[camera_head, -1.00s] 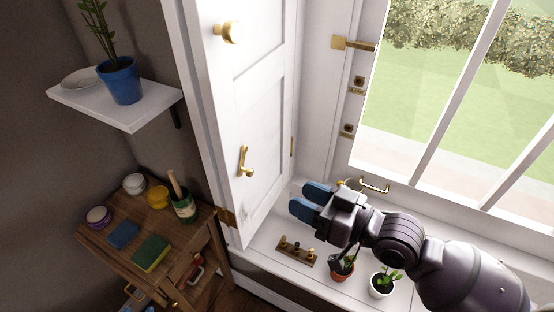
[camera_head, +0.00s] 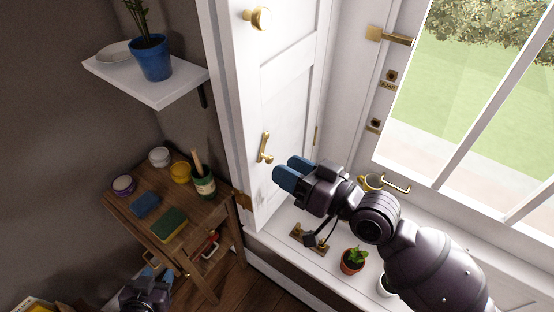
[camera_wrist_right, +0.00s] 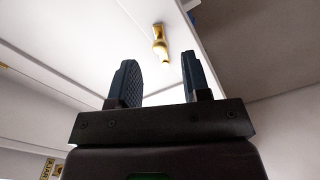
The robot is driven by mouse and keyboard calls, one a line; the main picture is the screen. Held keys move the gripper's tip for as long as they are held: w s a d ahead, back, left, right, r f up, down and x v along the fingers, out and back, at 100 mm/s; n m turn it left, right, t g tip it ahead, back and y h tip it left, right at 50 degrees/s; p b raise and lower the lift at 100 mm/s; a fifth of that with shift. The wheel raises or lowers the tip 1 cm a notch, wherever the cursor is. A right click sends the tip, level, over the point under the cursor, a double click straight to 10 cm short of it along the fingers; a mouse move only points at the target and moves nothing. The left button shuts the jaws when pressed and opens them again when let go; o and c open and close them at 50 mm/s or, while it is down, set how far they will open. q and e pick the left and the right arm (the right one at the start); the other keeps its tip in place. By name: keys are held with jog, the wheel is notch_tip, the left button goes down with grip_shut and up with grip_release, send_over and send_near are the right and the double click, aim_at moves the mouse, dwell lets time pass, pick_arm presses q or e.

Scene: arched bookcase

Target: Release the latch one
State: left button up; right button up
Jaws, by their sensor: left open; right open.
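A white panelled door (camera_head: 285,110) carries a small brass latch handle (camera_head: 265,147) and, higher up, a round brass knob (camera_head: 257,18). My right gripper (camera_head: 290,174) is open and empty, with blue fingertips just below and right of the latch handle in the head view. In the right wrist view the brass handle (camera_wrist_right: 160,42) lies beyond the open fingers (camera_wrist_right: 158,85), apart from them. My left gripper (camera_head: 150,280) is low at the left, open and empty. Which fitting is latch one, I cannot tell.
The window frame has a brass latch (camera_head: 390,36) and small brass plates (camera_head: 389,80). A wooden cart (camera_head: 190,240) and a shelf (camera_head: 150,88) are at the left.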

aim_at(263, 152)
jog(key=shift+x, duration=1.65)
jog(key=shift+c, duration=0.3)
grip_shut()
jog(key=shift+w+d+f+n, duration=0.1)
jog(key=shift+w+d+n, duration=0.1)
jog(key=shift+n, duration=0.5)
jog(key=shift+w+d+f+n, duration=0.1)
jog(key=shift+w+d+n, duration=0.1)
jog(key=shift+n, duration=0.5)
jog(key=shift+o, duration=0.3)
grip_release()
